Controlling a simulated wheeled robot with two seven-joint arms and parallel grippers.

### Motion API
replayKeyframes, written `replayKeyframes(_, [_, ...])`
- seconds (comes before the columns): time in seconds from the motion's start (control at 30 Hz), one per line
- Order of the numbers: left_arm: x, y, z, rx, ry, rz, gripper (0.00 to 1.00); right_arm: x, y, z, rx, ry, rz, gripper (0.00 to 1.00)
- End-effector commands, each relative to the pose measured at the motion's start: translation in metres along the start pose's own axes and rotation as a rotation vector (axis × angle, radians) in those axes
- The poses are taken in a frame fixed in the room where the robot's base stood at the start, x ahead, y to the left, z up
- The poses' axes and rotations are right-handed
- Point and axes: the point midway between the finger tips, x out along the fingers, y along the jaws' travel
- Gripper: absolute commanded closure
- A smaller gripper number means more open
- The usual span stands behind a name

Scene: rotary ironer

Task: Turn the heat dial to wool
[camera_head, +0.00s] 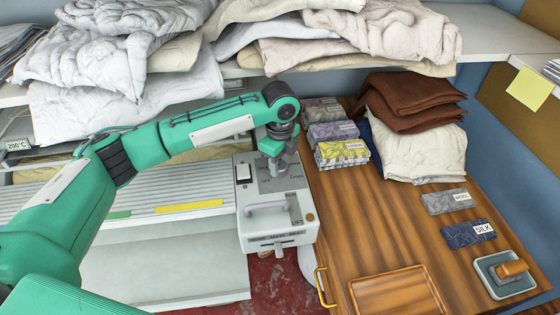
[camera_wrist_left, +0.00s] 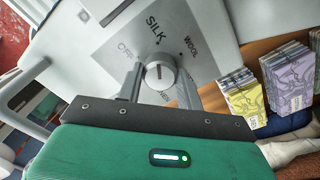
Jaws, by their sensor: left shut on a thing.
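The heat dial (camera_wrist_left: 159,73) is a round grey knob on the control box's top panel in the left wrist view. The SILK label (camera_wrist_left: 154,28) is above it and the WOOL label (camera_wrist_left: 191,47) is to the upper right. A short mark on the dial's face runs roughly up and down the picture, about in line with SILK; I cannot tell which end points. My left gripper (camera_wrist_left: 159,85) is shut on the dial, one finger on each side. In the head view my left gripper (camera_head: 279,150) reaches down onto the box and hides the dial. My right gripper is not in view.
A shelf of bedding (camera_head: 250,68) runs behind my arm.

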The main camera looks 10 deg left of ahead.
Motion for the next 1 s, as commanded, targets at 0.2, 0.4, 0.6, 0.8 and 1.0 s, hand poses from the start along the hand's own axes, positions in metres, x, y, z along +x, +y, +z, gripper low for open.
replayKeyframes(0.2, [-0.004,0.000,0.000,-0.047,0.000,0.000,0.86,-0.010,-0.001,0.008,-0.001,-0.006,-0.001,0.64])
replayKeyframes(0.4, [-0.007,0.000,-0.001,-0.167,0.003,0.003,0.86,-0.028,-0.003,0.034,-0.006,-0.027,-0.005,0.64])
replayKeyframes(0.6, [-0.009,0.001,-0.001,-0.345,0.003,0.004,0.86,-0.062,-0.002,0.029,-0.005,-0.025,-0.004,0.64])
replayKeyframes(0.8, [-0.009,0.001,-0.001,-0.535,0.002,0.003,0.86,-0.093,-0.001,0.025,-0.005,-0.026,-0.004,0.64])
replayKeyframes(1.0, [-0.008,0.000,-0.001,-0.725,0.002,0.002,0.86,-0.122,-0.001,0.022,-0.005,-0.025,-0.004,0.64])
